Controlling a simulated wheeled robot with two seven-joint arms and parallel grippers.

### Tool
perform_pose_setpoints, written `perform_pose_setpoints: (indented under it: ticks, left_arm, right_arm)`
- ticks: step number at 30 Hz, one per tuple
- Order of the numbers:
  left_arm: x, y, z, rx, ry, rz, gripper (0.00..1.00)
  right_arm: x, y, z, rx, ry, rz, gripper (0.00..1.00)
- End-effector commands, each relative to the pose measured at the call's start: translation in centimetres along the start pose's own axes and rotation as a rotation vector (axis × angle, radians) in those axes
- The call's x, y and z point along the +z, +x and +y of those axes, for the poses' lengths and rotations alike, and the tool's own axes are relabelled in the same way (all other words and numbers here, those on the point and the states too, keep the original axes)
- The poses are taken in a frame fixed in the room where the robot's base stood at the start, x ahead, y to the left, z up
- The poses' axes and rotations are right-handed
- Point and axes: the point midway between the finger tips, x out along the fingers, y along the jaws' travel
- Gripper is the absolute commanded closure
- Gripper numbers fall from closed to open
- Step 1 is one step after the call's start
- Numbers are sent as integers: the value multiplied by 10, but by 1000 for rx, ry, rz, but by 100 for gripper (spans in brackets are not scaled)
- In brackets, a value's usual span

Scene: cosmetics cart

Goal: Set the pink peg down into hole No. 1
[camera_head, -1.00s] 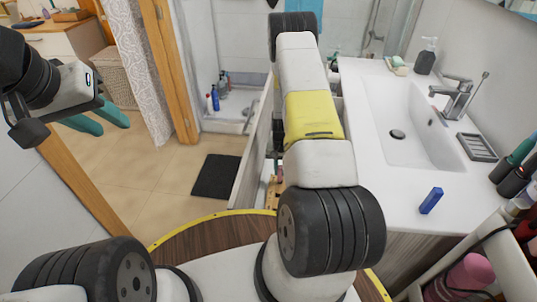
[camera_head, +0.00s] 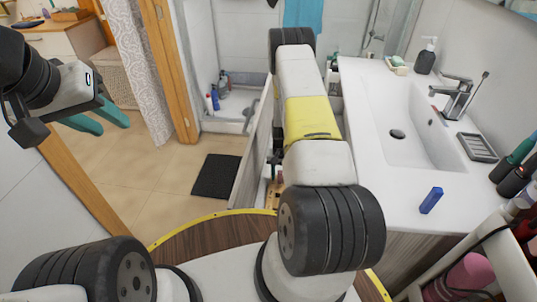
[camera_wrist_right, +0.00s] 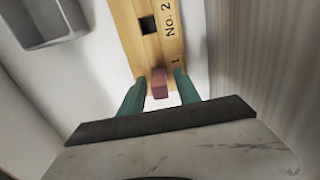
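The pink peg (camera_wrist_right: 159,83) is in the right wrist view, at the near end of the wooden board (camera_wrist_right: 135,50), beside a partly visible label "1". How deep it sits in the board cannot be told. My right gripper (camera_wrist_right: 159,90) has its green fingers on both sides of the peg, with a visible gap on each side. A square dark hole (camera_wrist_right: 148,24) beside the label "No. 2" is empty. In the head view the board (camera_head: 272,193) shows only in part beside my right arm. My left gripper (camera_head: 104,118) is open and empty, away at the left.
A grey metal container (camera_wrist_right: 45,20) stands at the upper left of the right wrist view. A drawer wall lies close on the right.

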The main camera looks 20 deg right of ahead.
Motion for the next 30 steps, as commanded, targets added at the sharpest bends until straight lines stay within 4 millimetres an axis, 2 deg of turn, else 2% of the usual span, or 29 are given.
perform_pose_setpoints:
  ticks: [4,7,18,27,30]
  left_arm:
    - [0,0,0,0,0,0,64]
    - [0,0,0,0,0,0,64]
    - [0,0,0,0,0,0,64]
    - [0,0,0,0,0,0,64]
    - [0,0,0,0,0,0,64]
  right_arm:
    - [0,-3,0,0,0,1,61]
    - [-1,-14,0,0,0,2,61]
    - [-1,-91,-1,-2,0,2,61]
    - [-1,-125,-1,-3,0,2,61]
    - [-2,-147,-7,-18,-8,15,61]
